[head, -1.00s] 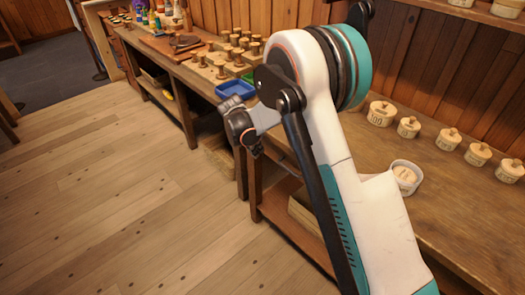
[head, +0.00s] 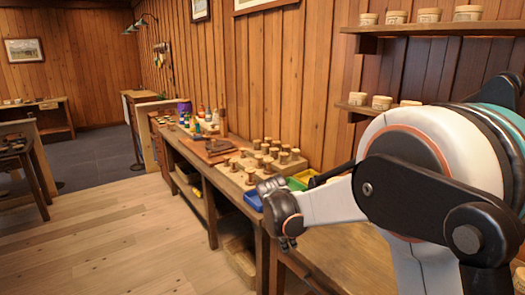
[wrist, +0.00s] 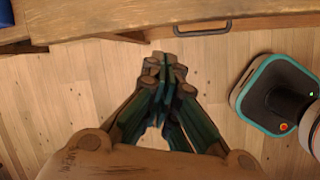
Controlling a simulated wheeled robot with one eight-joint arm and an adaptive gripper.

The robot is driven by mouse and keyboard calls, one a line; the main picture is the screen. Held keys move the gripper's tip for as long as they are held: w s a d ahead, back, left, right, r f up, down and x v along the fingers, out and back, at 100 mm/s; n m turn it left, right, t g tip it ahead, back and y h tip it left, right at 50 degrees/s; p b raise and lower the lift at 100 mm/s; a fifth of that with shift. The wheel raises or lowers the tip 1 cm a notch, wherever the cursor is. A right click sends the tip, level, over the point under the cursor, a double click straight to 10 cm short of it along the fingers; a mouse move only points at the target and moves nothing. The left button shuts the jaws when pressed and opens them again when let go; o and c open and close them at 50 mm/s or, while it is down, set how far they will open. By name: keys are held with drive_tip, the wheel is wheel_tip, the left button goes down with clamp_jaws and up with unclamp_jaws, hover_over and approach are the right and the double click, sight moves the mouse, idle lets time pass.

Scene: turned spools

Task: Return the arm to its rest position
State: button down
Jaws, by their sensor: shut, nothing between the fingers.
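My gripper (wrist: 166,64) is shut and empty in the wrist view, its fingers together above the plank floor. In the head view my gripper (head: 287,243) hangs low at the end of the folded arm, partly hidden behind the wrist. It is in front of the long workbench's edge, apart from the spools. Several turned wooden spools (head: 263,162) stand on the bench behind it, beside a blue tray (head: 253,200) and a green tray (head: 297,183).
A wooden bench edge with a dark handle (wrist: 202,29) runs along the top of the wrist view. Shelves with lidded tubs (head: 428,15) hang at right. Bottles (head: 208,115) stand at the bench's far end. The floor (head: 130,240) at left is clear.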

drive_tip(key=s+d+r+m+t+y, duration=0.1)
drive_tip(key=s+d+r+m, duration=0.4)
drive_tip(key=s, duration=0.3)
drive_tip(key=s+d+r+m+t+y, duration=0.1)
drive_tip(key=s+d+r+m, duration=0.2)
drive_tip(key=s+r+m, duration=0.35)
drive_tip(key=s+d+m+t, duration=0.1)
drive_tip(key=s+m, duration=0.3)
drive_tip(key=s, duration=0.4)
drive_tip(key=s+d+m+t, duration=0.1)
drive_tip(key=s+d+m, duration=0.1)
drive_tip(key=s+m, duration=0.3)
drive_tip(key=s, duration=0.4)
drive_tip(key=shift+d+r+y, duration=0.3)
drive_tip(key=shift+d, duration=0.05)
drive_tip(key=shift+s+m, duration=0.1)
drive_tip(key=shift+m, duration=0.15)
